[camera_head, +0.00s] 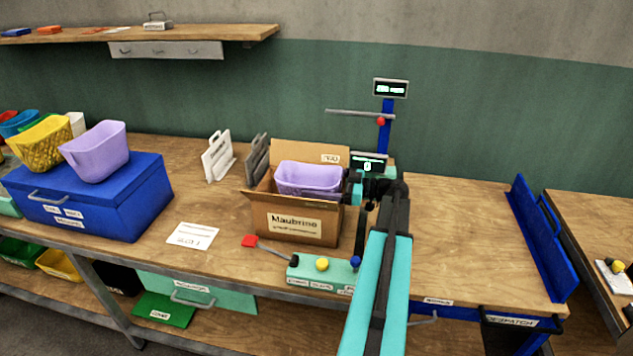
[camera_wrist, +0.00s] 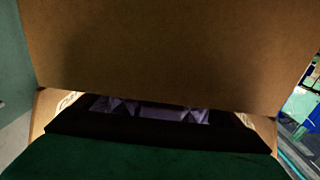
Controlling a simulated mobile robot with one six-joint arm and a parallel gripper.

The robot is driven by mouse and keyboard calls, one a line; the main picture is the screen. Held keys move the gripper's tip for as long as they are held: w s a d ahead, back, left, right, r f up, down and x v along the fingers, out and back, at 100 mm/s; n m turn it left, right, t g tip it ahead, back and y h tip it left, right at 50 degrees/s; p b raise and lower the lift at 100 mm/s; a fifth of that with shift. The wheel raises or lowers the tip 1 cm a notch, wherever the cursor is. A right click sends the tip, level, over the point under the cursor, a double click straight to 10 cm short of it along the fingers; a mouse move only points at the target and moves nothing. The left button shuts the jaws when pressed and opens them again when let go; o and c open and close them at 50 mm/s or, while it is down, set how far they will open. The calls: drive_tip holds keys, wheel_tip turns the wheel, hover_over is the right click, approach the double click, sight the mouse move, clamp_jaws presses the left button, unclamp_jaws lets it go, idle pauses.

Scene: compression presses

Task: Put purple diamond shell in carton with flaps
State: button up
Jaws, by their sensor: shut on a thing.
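The purple diamond shell (camera_head: 308,178) is a light purple tub sitting partly down inside the open carton with flaps (camera_head: 265,220), its rim showing above the carton's front wall. In the wrist view a strip of its faceted purple surface (camera_wrist: 150,110) shows in shadow behind a dark band, below a large brown carton panel (camera_wrist: 170,50). My gripper (camera_head: 350,187) is at the carton's right side, shut on the shell's right end. The fingertips are largely hidden. Whether the shell touches the carton floor cannot be seen.
Another purple tub (camera_head: 97,152) and a yellow textured tub (camera_head: 40,145) stand on a blue box (camera_head: 125,205) at the left. A teal button panel (camera_head: 325,275) is in front of the carton. Bare bench lies to the right, up to a blue upright panel (camera_head: 537,240).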

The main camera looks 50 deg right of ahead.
drive_tip(key=shift+f, duration=0.2)
drive_tip(key=o, duration=0.9)
drive_tip(key=shift+r, duration=0.1)
drive_tip(key=shift+r, duration=0.45)
drive_tip(key=b+v, duration=0.3)
drive_tip(key=v, duration=0.9)
drive_tip(key=shift+s, duration=0.1)
